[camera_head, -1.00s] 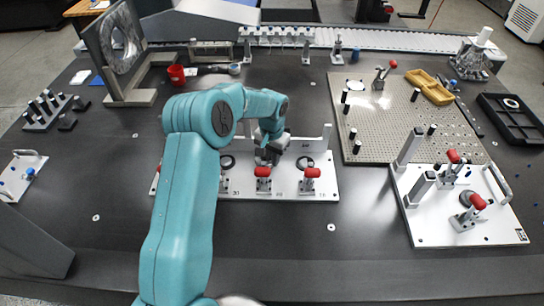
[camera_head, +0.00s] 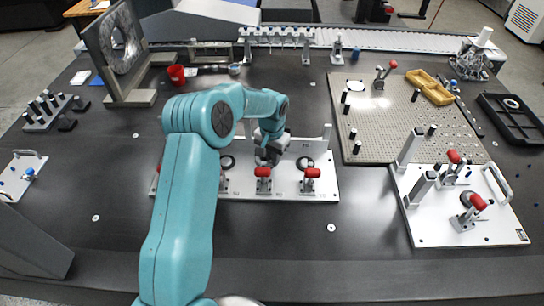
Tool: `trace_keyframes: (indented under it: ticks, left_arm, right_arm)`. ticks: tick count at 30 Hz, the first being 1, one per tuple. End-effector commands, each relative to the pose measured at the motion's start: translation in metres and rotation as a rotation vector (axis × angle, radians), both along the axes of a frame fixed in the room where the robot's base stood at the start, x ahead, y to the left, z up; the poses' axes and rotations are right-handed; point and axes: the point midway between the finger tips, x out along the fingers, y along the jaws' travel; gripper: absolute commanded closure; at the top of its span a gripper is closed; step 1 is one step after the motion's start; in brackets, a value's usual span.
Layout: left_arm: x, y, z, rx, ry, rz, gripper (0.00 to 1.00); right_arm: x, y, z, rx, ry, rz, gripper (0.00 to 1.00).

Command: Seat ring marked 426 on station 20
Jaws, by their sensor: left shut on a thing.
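My left gripper (camera_head: 268,158) is over the middle of a white fixture plate (camera_head: 322,184), behind its red-handled clamps. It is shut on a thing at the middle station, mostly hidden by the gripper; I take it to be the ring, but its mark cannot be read. Red-tipped clamps (camera_head: 263,173) stand along the plate's front edge, one more at the right (camera_head: 312,174). The station numbers are too small to read surely. My right gripper is not in view.
A perforated plate (camera_head: 400,140) with pegs and a yellow part (camera_head: 430,88) lies to the right. A white clamp fixture (camera_head: 440,225) stands at the front right. A black tray (camera_head: 515,117) is at the far right. A red cup (camera_head: 177,75) stands behind.

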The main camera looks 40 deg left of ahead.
Motion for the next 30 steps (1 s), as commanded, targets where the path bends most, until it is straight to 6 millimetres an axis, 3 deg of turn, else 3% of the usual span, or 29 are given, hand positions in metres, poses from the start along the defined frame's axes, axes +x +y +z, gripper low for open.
trace_keyframes:
  ticks: [30]
  left_arm:
    - [0.0,0.0,-0.012,0.001,-0.001,0.0,1.0]
  right_arm:
    - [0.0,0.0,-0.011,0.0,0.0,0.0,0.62]
